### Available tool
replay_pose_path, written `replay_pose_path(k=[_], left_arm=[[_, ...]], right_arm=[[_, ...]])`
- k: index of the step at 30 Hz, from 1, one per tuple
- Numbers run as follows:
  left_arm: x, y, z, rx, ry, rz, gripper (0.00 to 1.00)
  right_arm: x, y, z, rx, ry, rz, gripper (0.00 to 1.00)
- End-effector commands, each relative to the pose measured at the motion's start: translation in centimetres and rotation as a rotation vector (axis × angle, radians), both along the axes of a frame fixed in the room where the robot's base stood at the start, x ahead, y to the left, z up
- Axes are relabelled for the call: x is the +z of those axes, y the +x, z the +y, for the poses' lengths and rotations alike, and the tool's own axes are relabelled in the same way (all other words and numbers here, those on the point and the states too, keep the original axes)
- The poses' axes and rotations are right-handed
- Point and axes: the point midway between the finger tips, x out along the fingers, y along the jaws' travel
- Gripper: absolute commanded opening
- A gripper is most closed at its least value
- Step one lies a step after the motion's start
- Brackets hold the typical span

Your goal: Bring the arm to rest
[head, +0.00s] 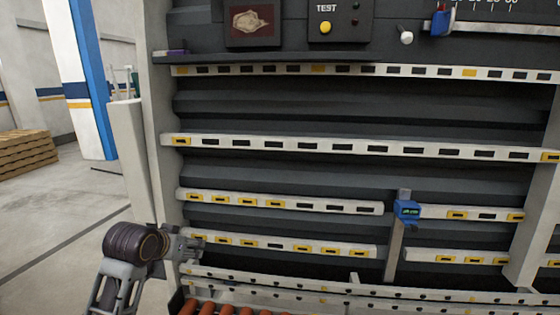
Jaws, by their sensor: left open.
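My left arm comes in at the lower left. The gripper is small in the picture and holds nothing that I can see. I cannot tell whether its tip touches the rail or is apart from it. My right gripper is not in view.
A blue clamp (407,211) sits on an upright bar (393,255). Rollers (225,308) show at the bottom. Open floor (70,220) lies left, with a blue column (88,75) and wooden pallets (25,153).

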Motion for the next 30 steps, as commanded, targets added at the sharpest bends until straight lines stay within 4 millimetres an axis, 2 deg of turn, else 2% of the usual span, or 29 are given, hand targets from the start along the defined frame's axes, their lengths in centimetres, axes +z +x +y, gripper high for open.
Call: replay_pose_path(k=[1,3,15,30], left_arm=[[-1.4,-0.7,-0.2,-0.001,0.002,0.021,0.64],[-2.9,-1.6,-0.5,-0.001,0.006,0.044,0.64],[-10.9,-7.6,-1.9,-0.002,0.022,0.178,0.64],[-18.6,-16.6,-3.3,-0.002,0.036,0.342,0.64]], right_arm=[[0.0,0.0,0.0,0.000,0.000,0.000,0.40],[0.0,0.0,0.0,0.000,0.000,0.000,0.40],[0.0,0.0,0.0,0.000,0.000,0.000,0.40],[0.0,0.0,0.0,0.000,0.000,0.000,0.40]])
